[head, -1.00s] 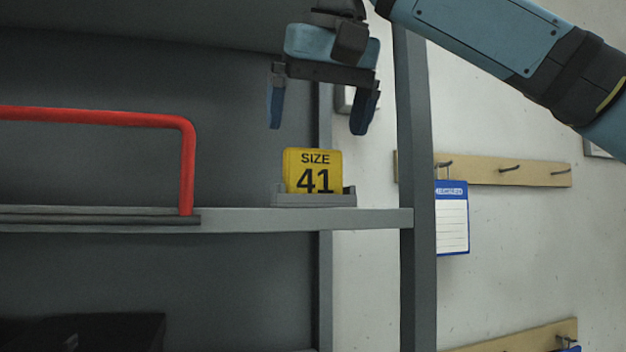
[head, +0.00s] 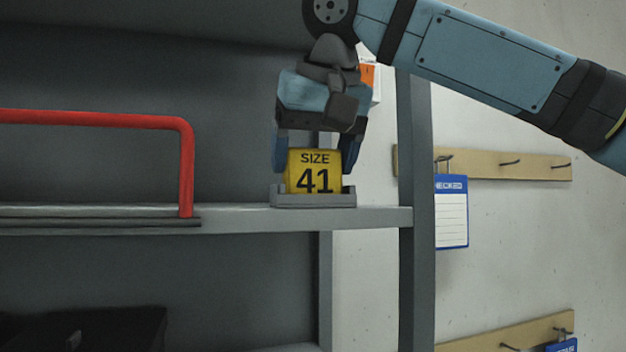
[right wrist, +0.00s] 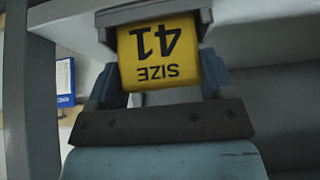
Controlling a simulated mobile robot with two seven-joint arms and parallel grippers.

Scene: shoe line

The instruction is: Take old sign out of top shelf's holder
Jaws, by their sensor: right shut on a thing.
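The yellow sign (head: 314,171) reads "SIZE 41" and stands upright in the grey holder (head: 314,201) at the right end of the top shelf (head: 300,219). My right gripper (head: 317,164) comes down from above, with a finger on each side of the sign, shut on its side edges. In the right wrist view the sign (right wrist: 160,55) shows upside down between the two fingers (right wrist: 160,90), its lower edge still in the holder (right wrist: 150,12). My left gripper is not in view.
A red rail (head: 187,165) stands on the shelf to the left. A grey shelf post (head: 418,190) rises to the right. A blue-edged card (head: 452,212) hangs from a wooden hook rail (head: 510,164) on the wall. A dark box (head: 90,330) sits on the lower shelf.

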